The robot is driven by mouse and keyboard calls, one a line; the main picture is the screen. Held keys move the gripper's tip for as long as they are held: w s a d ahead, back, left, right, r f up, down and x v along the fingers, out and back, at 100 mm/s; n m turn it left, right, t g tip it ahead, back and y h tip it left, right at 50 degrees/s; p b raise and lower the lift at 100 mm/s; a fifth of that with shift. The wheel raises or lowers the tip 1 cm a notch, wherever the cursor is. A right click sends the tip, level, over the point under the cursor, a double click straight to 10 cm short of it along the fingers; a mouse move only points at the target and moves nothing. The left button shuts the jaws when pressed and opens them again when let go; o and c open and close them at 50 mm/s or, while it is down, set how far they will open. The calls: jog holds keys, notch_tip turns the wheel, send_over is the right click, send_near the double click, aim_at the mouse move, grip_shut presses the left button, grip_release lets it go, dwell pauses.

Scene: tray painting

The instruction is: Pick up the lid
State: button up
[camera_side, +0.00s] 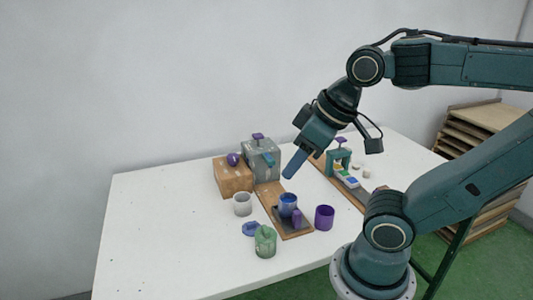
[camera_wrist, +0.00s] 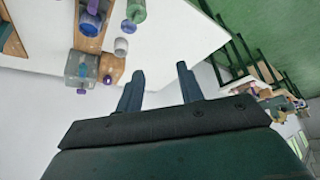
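A small flat blue piece (camera_side: 250,229), which looks like the lid, lies on the white table beside a green jar (camera_side: 265,242). It also shows in the wrist view (camera_wrist: 128,26), near the top, next to the green jar (camera_wrist: 136,10). My gripper (camera_side: 288,177) is in the air above the table, up and to the right of the blue piece and well apart from it. In the wrist view my gripper's two fingers (camera_wrist: 158,80) are spread with nothing between them. In the side view they overlap.
A wooden box (camera_side: 233,179) and a grey box (camera_side: 262,163) stand behind. A white cup (camera_side: 242,204) is near the blue piece. A blue cup (camera_side: 287,202) stands on a tray (camera_side: 293,233), with a purple cup (camera_side: 325,217) to its right. The table's left side is clear.

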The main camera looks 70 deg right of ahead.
jog(key=w+d+f+m+g+y, duration=0.1)
jog(key=w+d+f+m, duration=0.5)
jog(key=m, duration=0.7)
jog(key=w+d+f+m+g+y, duration=0.1)
jog(key=w+d+f+m+g, duration=0.1)
jog(key=w+d+f+m, duration=0.5)
notch_tip(320, 180, down, 4)
jog(key=d+m, duration=0.1)
jog(key=m, duration=0.6)
jog(key=shift+d+r, duration=0.2)
jog(key=shift+d, duration=0.05)
jog(key=shift+f, duration=0.1)
send_over(252, 222)
jog(key=s+d, duration=0.1)
jog(key=shift+s+f, duration=0.1)
jog(key=shift+f, duration=3.9)
jog(key=shift+x, duration=2.55)
